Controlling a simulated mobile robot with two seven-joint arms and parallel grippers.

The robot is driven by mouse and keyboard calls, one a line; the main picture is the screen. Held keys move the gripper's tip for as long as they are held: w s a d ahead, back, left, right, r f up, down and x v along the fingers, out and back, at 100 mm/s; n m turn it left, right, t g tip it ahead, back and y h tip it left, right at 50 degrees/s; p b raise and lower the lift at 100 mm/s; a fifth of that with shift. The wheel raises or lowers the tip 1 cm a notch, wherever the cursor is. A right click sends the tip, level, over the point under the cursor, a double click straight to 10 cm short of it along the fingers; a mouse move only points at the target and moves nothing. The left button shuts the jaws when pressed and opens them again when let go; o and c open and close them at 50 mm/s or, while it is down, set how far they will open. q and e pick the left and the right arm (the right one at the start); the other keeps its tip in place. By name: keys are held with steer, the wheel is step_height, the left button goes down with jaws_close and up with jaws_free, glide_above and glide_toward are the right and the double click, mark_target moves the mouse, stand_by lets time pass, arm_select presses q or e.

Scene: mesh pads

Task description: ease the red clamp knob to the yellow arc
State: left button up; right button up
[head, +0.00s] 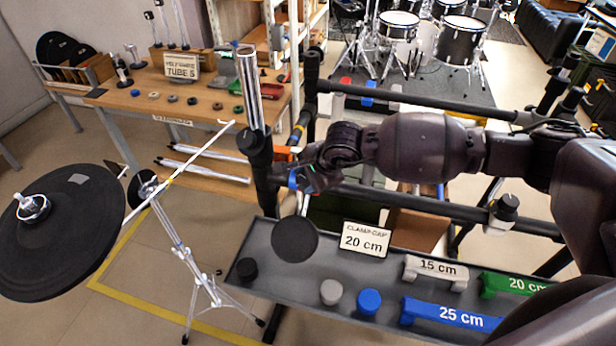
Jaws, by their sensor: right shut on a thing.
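My right gripper (299,181) reaches in from the right to the black upright post (262,170) of the rack. It is shut at the clamp there, and its fingers and wrist hide most of what is between them, the red clamp knob. An orange-red patch (285,153) shows just above the fingers. I cannot make out the yellow arc for certain; a small yellow mark (297,131) shows above the gripper. A dark round pad (295,240) on a thin pale rod hangs just below the gripper. My left gripper is not in view.
A grey tray (300,268) below holds a "20 cm" card (364,239), a blue "25 cm" bar (450,315) and small caps. A cymbal stand (180,240) with a black cymbal (60,235) stands left. Black rack bars (430,101) cross behind my arm.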

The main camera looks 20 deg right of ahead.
stand_by(0.4)
steer(key=o, duration=0.9)
steer(key=shift+d+r, duration=0.1)
steer(key=shift+s+d+r, duration=0.1)
steer(key=shift+s+r, duration=0.1)
steer(key=shift+r, duration=0.15)
steer(key=shift+p+v, duration=0.3)
steer(key=shift+v, duration=4.6)
